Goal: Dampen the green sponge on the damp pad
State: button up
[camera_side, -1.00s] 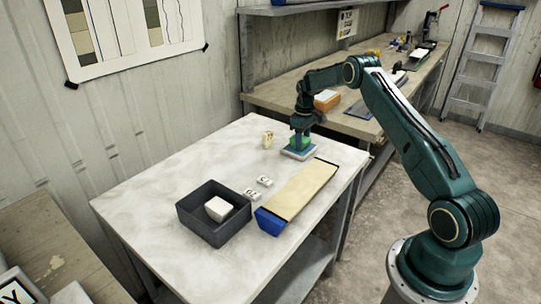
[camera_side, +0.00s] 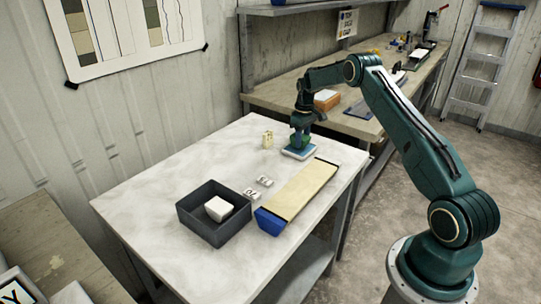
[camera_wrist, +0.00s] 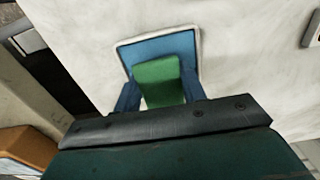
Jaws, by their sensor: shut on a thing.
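My gripper (camera_wrist: 160,92) is shut on the green sponge (camera_wrist: 157,76), with a blue finger on each side of it. The damp pad (camera_wrist: 146,49) is a blue square in a shallow white tray, behind and under the sponge in the wrist view. In the side view the damp pad (camera_side: 297,153) lies at the far right part of the pale table. My gripper (camera_side: 300,142) points down over it, with the sponge low at the pad. Whether the sponge's underside touches the pad is hard to tell.
A long tan-topped tray with a blue end (camera_side: 297,192) lies in front of the pad. Two small white labels (camera_side: 257,188), a dark bin (camera_side: 213,234) with a white block (camera_side: 218,208), and a small cream object (camera_side: 267,139) share the table. The left of the table is clear.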

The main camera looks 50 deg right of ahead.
aim_at(303, 137)
jog(key=shift+r, duration=3.05)
jog(key=shift+w+a, duration=0.15)
jog(key=shift+a, duration=0.3)
jog(key=s+a+r, duration=0.1)
jog(key=s+a, duration=0.2)
jog(key=a, duration=1.4)
jog(key=s+a+r, duration=0.1)
jog(key=s+a, duration=0.3)
jog(key=a, duration=1.3)
jog(key=shift+r, duration=0.3)
